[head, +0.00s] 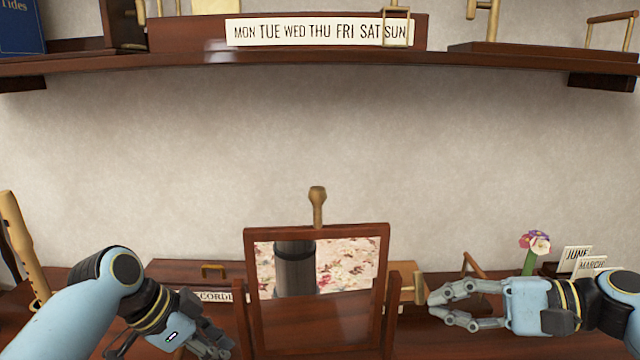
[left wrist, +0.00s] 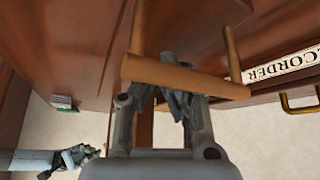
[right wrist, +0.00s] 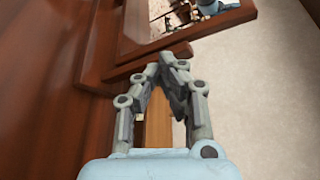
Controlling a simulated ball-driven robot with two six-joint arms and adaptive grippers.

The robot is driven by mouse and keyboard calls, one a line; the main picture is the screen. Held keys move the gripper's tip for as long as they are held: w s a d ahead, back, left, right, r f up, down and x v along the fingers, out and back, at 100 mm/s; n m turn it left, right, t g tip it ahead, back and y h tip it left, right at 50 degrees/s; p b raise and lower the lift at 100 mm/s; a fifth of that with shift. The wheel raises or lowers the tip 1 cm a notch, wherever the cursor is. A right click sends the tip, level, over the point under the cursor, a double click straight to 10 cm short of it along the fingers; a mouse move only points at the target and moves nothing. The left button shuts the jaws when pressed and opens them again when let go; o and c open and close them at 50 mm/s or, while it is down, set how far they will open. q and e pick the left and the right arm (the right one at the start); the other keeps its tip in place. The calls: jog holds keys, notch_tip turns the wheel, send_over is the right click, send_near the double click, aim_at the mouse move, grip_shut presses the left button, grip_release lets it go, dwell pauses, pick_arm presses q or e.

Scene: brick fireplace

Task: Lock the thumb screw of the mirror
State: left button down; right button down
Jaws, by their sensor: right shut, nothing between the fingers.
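The mirror (head: 316,275) stands upright in a dark wooden frame at the centre of the head view, between wooden posts. A brass-coloured piece (head: 420,287), apparently the thumb screw, juts out beside the right post. My right gripper (head: 435,304) is at that side, its tips close to this piece; contact is unclear. In the right wrist view its fingers (right wrist: 167,64) meet at the tips, empty, near the mirror's frame (right wrist: 190,32). My left gripper (head: 222,346) is low left of the mirror.
A box labelled as a recorder box (head: 180,270) with a handle stands behind on the left. A recorder (head: 22,240) leans at far left. Flowers (head: 535,243) and month cards (head: 588,262) stand at right. A shelf (head: 320,62) crosses above; the wall between is bare.

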jog(key=shift+w+f, duration=0.1)
jog(key=shift+w, duration=0.3)
dwell(0.3)
jog(key=shift+r, duration=0.3)
dwell(0.3)
jog(key=shift+w+r, duration=0.15)
jog(key=shift+r, duration=0.2)
jog(key=shift+w+a+r, duration=0.1)
jog(key=shift+w+r, duration=0.35)
jog(key=shift+r, duration=0.1)
dwell(0.4)
jog(key=d, duration=0.6)
jog(key=shift+r, duration=0.25)
